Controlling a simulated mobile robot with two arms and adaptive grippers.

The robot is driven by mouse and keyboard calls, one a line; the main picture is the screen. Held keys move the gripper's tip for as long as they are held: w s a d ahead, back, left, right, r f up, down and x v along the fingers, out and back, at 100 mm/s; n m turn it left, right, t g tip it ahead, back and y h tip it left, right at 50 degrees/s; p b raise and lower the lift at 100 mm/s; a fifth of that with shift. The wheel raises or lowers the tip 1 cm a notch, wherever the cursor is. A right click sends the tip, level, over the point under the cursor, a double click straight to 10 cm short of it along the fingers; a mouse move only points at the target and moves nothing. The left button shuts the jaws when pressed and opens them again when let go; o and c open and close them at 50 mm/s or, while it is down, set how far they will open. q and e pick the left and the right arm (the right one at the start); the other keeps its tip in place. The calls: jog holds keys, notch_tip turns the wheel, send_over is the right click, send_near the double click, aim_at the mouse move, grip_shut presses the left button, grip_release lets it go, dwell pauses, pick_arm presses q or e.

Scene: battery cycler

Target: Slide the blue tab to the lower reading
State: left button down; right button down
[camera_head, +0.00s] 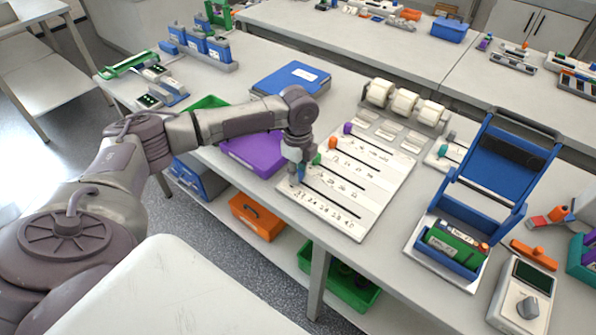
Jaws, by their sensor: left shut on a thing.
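A white slider board (376,209) lies on the workbench with several slots and printed number scales. The blue tab (301,173) is at the left end of the slot nearest the front edge. My left gripper (297,176) points down over that end and is shut on the blue tab, hiding much of it. A green tab (317,159), an orange tab (333,143) and a purple tab (348,128) sit at the left ends of the other slots. The numbers are too small to read surely. My right gripper is not in view.
A purple tray (252,153) and a blue binder (291,78) lie left of and behind the board. White rolls (404,102) stand behind it. A blue hinged holder (487,165) with a green cell (455,243) and a meter (525,298) stand at right.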

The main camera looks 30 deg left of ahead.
aim_at(331, 201)
pick_arm(q)
jog(key=shift+d+r, duration=0.1)
jog(key=shift+d, duration=0.15)
jog(key=d+p, duration=0.3)
jog(key=shift+s+d+r, duration=0.25)
jog(key=shift+d, duration=0.1)
jog(key=d+p, duration=0.1)
jog(key=d, duration=0.1)
jog(key=d+p, duration=0.1)
jog(key=d, duration=0.1)
jog(key=d+p, duration=0.1)
jog(key=d, duration=0.2)
jog(key=shift+s+f, duration=0.15)
jog(key=shift+f, duration=0.2)
jog(key=shift+a, duration=0.15)
jog(key=c, duration=1)
grip_release()
jog(key=shift+a+r, duration=0.1)
